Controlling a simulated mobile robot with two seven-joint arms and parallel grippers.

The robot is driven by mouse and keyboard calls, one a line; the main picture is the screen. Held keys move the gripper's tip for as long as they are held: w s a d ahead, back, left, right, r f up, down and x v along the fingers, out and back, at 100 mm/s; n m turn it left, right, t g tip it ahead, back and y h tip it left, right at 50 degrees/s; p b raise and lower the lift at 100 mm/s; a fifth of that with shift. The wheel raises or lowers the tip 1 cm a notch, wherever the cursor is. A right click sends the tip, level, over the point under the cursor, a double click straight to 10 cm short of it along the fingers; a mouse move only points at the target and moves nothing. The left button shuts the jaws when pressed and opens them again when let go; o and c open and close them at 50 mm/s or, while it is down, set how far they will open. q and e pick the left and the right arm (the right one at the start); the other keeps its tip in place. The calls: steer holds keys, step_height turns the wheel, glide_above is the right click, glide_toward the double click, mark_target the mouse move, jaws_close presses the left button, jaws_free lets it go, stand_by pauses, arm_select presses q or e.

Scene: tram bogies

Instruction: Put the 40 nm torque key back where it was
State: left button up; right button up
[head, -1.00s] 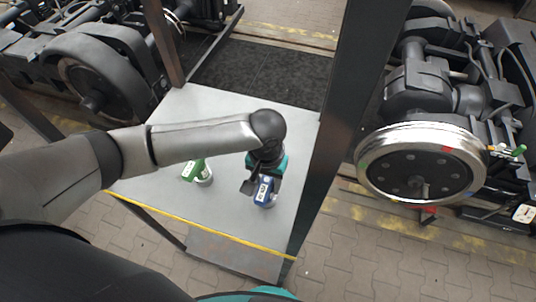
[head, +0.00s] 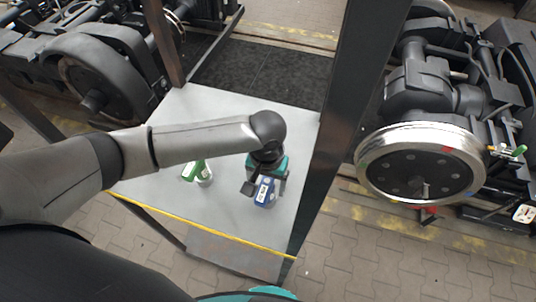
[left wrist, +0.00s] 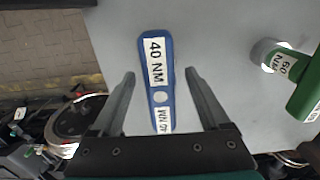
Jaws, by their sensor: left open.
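The 40 nm torque key (left wrist: 157,72) is blue with white labels reading 40 NM. In the head view the blue key (head: 264,191) is over the right part of the grey platform (head: 225,215). My left gripper (left wrist: 160,73) is open, with one finger on each side of the key and visible gaps between. In the head view the left gripper (head: 265,197) points down over the key. I cannot tell what supports the key's lower end. My right gripper is not in view.
A green key (left wrist: 312,88) labelled 60 NM stands beside a pale round holder (left wrist: 270,52), left of the blue key in the head view. A dark post (head: 335,130) rises at the platform's right. Bogies with wheels (head: 420,165) stand on both sides.

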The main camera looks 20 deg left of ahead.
arm_select(q)
step_height(320, 180, up, 12)
steer(key=shift+w+f+p, duration=0.1)
steer(key=shift+p, duration=0.6)
steer(key=shift+r, duration=0.2)
